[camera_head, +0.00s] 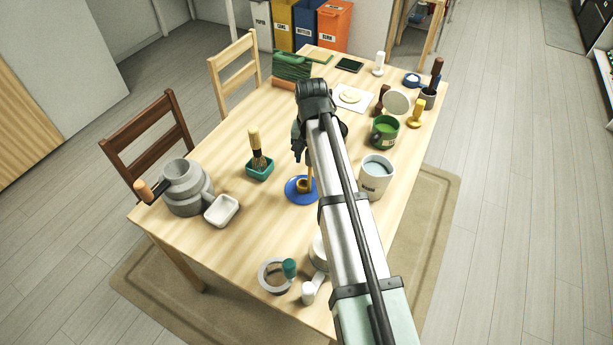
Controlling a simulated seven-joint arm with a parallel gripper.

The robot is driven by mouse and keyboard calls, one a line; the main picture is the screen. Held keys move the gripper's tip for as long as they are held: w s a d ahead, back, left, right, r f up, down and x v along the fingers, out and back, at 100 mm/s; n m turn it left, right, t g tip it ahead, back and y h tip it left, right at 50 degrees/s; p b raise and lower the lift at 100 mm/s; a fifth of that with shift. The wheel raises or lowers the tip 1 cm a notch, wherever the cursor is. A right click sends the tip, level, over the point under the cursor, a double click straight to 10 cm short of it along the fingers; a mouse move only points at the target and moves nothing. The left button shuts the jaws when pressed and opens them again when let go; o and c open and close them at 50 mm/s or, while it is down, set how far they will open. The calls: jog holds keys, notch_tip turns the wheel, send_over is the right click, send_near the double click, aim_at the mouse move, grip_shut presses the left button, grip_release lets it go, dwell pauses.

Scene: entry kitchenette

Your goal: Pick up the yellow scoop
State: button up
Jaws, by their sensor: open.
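A yellow scoop-like object (417,112) stands near the right edge of the wooden table, beside a tilted white cup. A second yellow-brown piece (309,181) stands upright on a blue saucer (292,193) near the table's middle, partly hidden by my arm. I cannot tell for certain which of the two is the scoop. My gripper (298,153) is open, dark and pointing down, seen above the table just behind the blue saucer. Its fingertips are small and partly hidden by my arm, and I see nothing held in them.
The wooden table (222,247) also holds a grey pot (187,200), a teal holder with a brush (259,169), a green mug (385,133), a white canister (369,186) and a tape roll (264,281). Clear tabletop lies left of the saucer. Chairs stand along the left side.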

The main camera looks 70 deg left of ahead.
jog(key=shift+c, duration=0.3)
grip_shut()
jog(key=shift+r, duration=0.1)
